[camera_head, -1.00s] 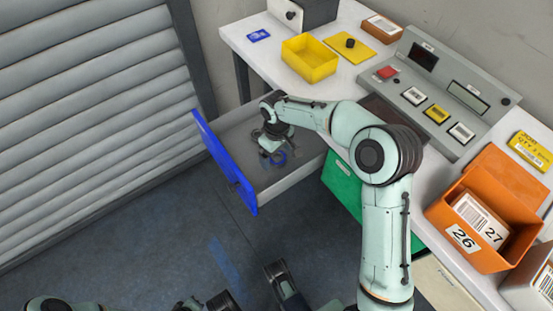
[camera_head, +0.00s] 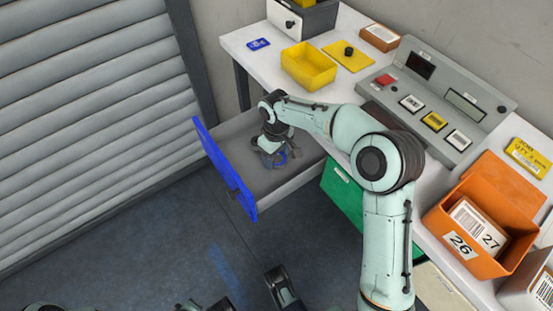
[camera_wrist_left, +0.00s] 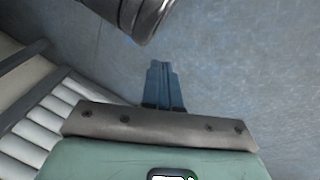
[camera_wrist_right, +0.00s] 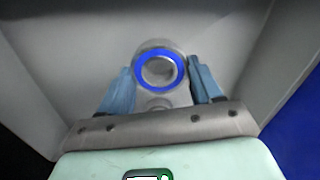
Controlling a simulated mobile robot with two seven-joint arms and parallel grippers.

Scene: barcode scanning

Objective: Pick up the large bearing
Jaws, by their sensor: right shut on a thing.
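The large bearing is a metal ring with a blue band (camera_wrist_right: 160,70). It sits in the open drawer (camera_head: 305,172), and in the head view it (camera_head: 281,159) is mostly hidden by my right gripper (camera_head: 272,156). In the right wrist view the fingers of my right gripper (camera_wrist_right: 163,84) stand on either side of the bearing's grey body, shut on it. I cannot tell whether it is clear of the drawer floor. My left gripper (camera_wrist_left: 164,85) is empty, its fingers together, above the floor.
The drawer has a blue front (camera_head: 226,172) and grey walls close around my right gripper. A green drawer front (camera_head: 343,188) is beside it. On the white table stand a yellow box (camera_head: 308,66), a grey button panel (camera_head: 435,105) and an orange bin (camera_head: 480,235).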

